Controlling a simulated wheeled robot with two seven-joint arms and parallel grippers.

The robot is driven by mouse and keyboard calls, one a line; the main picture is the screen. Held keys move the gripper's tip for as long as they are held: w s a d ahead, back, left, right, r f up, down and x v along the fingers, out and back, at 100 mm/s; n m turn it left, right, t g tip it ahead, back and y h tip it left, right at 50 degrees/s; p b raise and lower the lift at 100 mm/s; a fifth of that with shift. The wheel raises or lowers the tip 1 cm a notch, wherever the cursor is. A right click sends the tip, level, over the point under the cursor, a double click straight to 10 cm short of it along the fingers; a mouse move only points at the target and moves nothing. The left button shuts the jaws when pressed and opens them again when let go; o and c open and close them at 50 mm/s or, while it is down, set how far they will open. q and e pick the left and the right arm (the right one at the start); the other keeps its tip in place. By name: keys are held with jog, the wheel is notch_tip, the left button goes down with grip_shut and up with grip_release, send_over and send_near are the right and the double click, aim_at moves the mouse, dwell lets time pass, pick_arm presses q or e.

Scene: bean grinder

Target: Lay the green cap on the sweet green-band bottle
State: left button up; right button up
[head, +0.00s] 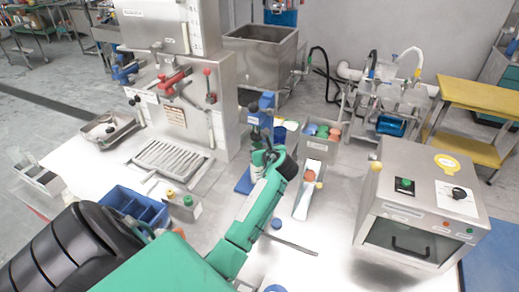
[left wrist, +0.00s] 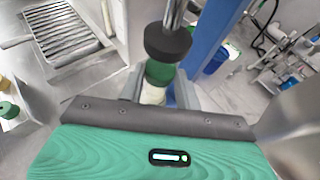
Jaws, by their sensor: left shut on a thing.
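My left gripper (head: 266,160) reaches to the foot of a blue press stand, and its fingers also show in the left wrist view (left wrist: 158,92). They are shut on a pale bottle (left wrist: 153,96) with a green upper part (left wrist: 160,73), which I take for the green-band bottle. The black press head (left wrist: 168,40) hangs just above it; I cannot tell if they touch. A green cap-like round piece (head: 188,200) sits on a small grey block beside a yellow one (head: 170,192); it also shows in the left wrist view (left wrist: 8,110). My right gripper is not in view.
The blue press stand (head: 267,110) rises close to the gripper. A blue divided bin (head: 130,207) lies left, and a slotted drip tray (head: 172,158) lies behind it. A narrow white-lined tray (head: 307,195) and a steel oven-like machine (head: 420,210) stand right.

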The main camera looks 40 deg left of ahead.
pick_arm(q)
jog(key=shift+w+a+f, duration=0.2)
jog(key=shift+a+f, duration=0.15)
jog(key=shift+f, duration=0.4)
jog(key=shift+d, duration=0.1)
jog(key=shift+f, duration=0.1)
jog(key=shift+f+p, duration=0.4)
jog(key=shift+f, duration=0.1)
jog(key=o, duration=1)
